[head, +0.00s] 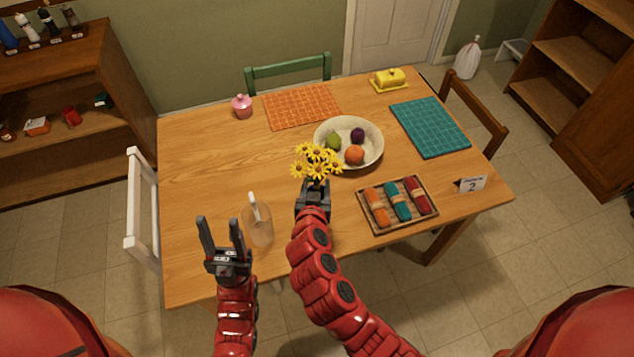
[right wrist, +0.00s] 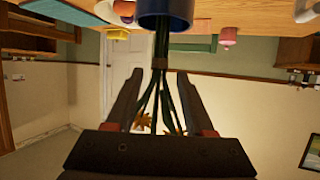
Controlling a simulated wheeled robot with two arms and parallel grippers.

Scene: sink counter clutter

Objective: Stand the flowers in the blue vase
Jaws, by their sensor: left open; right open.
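The yellow flowers (head: 316,162) show above my right gripper (head: 313,188) in the head view. In the right wrist view, which looks upside down, their green stems (right wrist: 162,85) run into the mouth of the blue vase (right wrist: 166,14). The vase is hidden in the head view. My right gripper, also in the wrist view (right wrist: 160,78), is open, with one finger on each side of the stems and gaps between. The blooms are mostly hidden behind the gripper there. My left gripper (head: 220,225) is open and empty at the table's front left.
A clear glass (head: 258,228) with a white utensil stands just right of my left gripper. A fruit bowl (head: 372,133) is behind the flowers. A tray (head: 403,219) of rolled cloths lies to the right, near a number card (head: 471,184).

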